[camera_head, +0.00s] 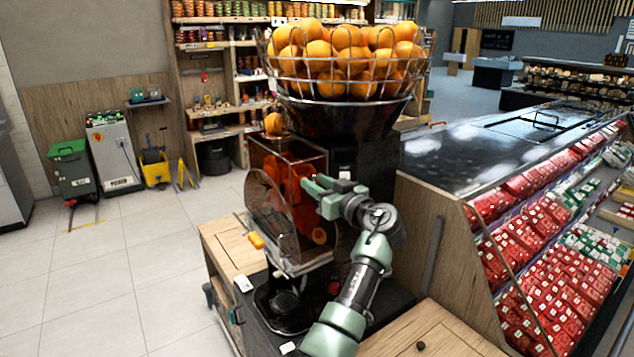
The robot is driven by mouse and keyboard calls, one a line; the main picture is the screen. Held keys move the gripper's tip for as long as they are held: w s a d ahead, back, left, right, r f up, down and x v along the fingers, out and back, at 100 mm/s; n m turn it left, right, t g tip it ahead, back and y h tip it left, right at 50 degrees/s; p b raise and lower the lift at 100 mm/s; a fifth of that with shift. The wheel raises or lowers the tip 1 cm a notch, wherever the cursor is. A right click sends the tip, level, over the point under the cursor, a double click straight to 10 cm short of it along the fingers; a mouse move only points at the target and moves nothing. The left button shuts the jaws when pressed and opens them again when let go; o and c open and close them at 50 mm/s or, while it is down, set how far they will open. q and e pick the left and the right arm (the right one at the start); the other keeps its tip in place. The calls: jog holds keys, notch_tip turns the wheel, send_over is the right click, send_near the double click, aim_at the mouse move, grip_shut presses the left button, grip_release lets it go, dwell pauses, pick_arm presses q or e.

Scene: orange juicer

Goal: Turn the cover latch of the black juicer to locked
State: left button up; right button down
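The black juicer (340,150) stands on a wooden counter, with red-orange squeezing parts (284,178) inside its clear housing. A clear curved cover (268,215) shows at its front left; I cannot tell whether it is fully closed. A small orange piece (256,240) sits at the cover's lower left edge and may be the latch; its lock position is not clear.
A wire basket of oranges (345,62) tops the juicer. A refrigerated case (520,230) with red packs stands close on the right. Bins and a yellow bucket (155,170) are at the back left. The tiled floor (100,290) at left is clear.

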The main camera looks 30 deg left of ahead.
pick_arm(q)
grip_shut()
